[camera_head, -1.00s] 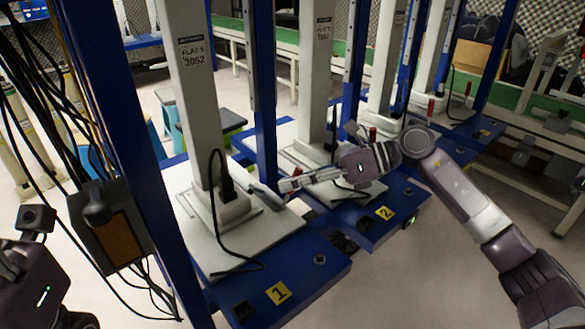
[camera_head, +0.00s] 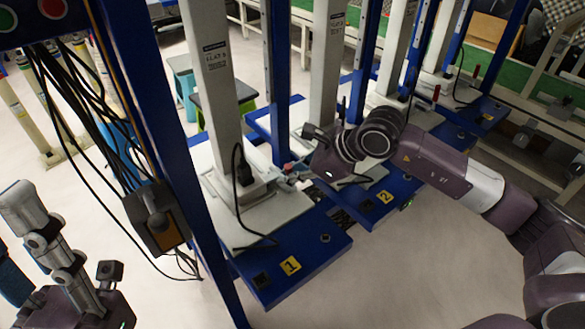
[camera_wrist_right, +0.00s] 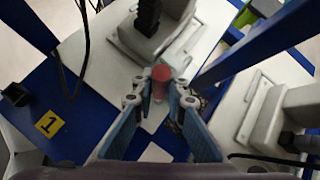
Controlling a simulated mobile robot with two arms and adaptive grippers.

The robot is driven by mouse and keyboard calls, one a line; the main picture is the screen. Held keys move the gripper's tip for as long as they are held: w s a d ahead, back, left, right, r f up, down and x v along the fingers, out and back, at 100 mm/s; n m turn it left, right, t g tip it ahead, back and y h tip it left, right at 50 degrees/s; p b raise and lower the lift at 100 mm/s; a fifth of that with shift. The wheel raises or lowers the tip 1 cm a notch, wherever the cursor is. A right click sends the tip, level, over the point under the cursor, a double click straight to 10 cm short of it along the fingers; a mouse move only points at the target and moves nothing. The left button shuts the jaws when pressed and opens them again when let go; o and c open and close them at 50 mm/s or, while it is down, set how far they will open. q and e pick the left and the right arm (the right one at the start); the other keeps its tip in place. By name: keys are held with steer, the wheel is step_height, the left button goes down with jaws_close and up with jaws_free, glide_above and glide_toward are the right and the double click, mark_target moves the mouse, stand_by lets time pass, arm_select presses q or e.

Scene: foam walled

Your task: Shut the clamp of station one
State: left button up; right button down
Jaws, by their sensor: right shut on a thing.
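Station one is the nearest station, with a blue base (camera_head: 325,255), a white plate (camera_head: 255,232) and a yellow label "1" (camera_head: 291,265). The label also shows in the right wrist view (camera_wrist_right: 48,124). My right gripper (camera_head: 288,179) reaches in from the right to the right side of this station's plate. In the right wrist view my right gripper (camera_wrist_right: 161,98) has its fingertips on both sides of a red clamp handle (camera_wrist_right: 161,78), shut on it. The clamp's body is mostly hidden. My left gripper (camera_head: 25,208) is at the far left, away from the stations; its opening is unclear.
Station two, with label "2" (camera_head: 385,197), stands just behind and to the right. A grey post (camera_head: 212,80) rises from station one's plate, with a black cable beside it. A blue upright (camera_head: 165,150) and a grey-orange box (camera_head: 157,220) stand at the left.

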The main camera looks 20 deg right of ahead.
stand_by(0.5)
steer(key=c, duration=1.9)
jaws_free()
steer(key=shift+a, duration=0.1)
steer(key=v, duration=1.2)
steer(key=shift+a, duration=0.15)
steer(key=shift+s, duration=0.1)
